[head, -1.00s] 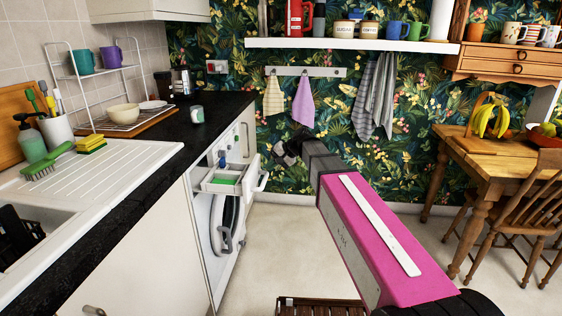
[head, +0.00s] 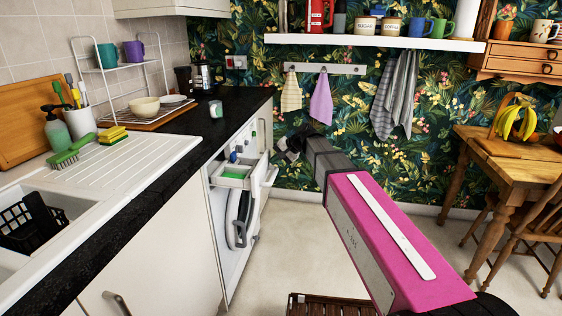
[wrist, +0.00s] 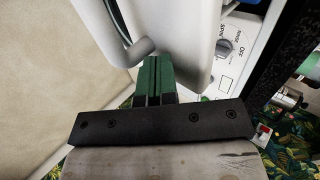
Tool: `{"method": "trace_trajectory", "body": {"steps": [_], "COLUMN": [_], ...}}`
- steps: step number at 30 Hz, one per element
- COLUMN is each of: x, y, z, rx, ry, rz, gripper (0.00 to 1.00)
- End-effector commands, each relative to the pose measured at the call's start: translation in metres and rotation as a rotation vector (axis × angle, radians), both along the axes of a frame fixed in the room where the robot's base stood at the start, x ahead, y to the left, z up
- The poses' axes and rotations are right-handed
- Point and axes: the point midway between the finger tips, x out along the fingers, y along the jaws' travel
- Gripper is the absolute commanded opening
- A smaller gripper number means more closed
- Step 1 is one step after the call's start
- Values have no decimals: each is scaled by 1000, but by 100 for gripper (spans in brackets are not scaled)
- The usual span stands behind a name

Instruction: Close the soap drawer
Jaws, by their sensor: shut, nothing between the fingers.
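The soap drawer (head: 234,171) is pulled out from the top of the white washing machine (head: 231,217), with green and blue items showing in or by it. Its white front panel (head: 268,177) stands away from the machine. My gripper (head: 284,149) is at the far side of the drawer front, partly hidden behind my black wrist. In the wrist view, its green fingers (wrist: 154,72) are shut and empty. They point at a white panel (wrist: 177,35) with a grey handle (wrist: 137,48), apparently the drawer front. I cannot tell whether they touch it.
The machine's control panel with a dial (wrist: 224,47) is right of the fingers in the wrist view. The dark worktop (head: 205,118) runs above the machine. A wooden table (head: 510,155) with bananas stands at the right. The floor between is mostly clear.

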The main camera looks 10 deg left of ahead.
Motion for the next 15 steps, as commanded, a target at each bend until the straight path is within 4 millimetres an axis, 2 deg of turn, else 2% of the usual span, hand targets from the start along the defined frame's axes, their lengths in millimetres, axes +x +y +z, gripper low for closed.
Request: {"method": "trace_trajectory", "body": {"steps": [9,15], "x": [8,12], "y": [81,128], "z": [0,0], "rx": [1,0], "ry": [0,-1], "rz": [4,4], "gripper": [0,0]}}
